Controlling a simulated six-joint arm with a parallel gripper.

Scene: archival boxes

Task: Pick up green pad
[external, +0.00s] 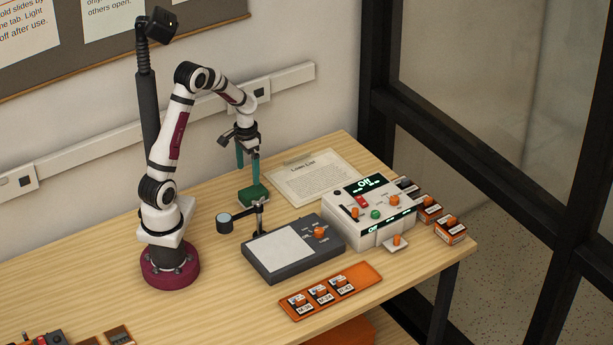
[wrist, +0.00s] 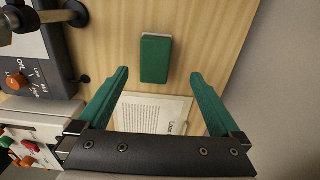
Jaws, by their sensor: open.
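The green pad (external: 253,195) is a small dark green block lying on the wooden table, behind the light box and near its magnifier arm. In the wrist view the pad (wrist: 156,59) lies flat on bare wood, with a pale edge at its top end. My gripper (external: 247,170) points down just above the pad. In the wrist view its two green fingers (wrist: 158,75) are spread wide, with the pad ahead between their lines. Nothing is held between them. In the external view the fingertips come close to the pad, and I cannot tell whether they touch it.
A paper sheet (external: 313,177) lies behind the pad. The dark light box (external: 292,250) with its magnifier (external: 225,222) stands in front. A white control unit (external: 370,212) is at the right. An orange tray (external: 330,291) of slides lies at the front. Wood left of the pad is clear.

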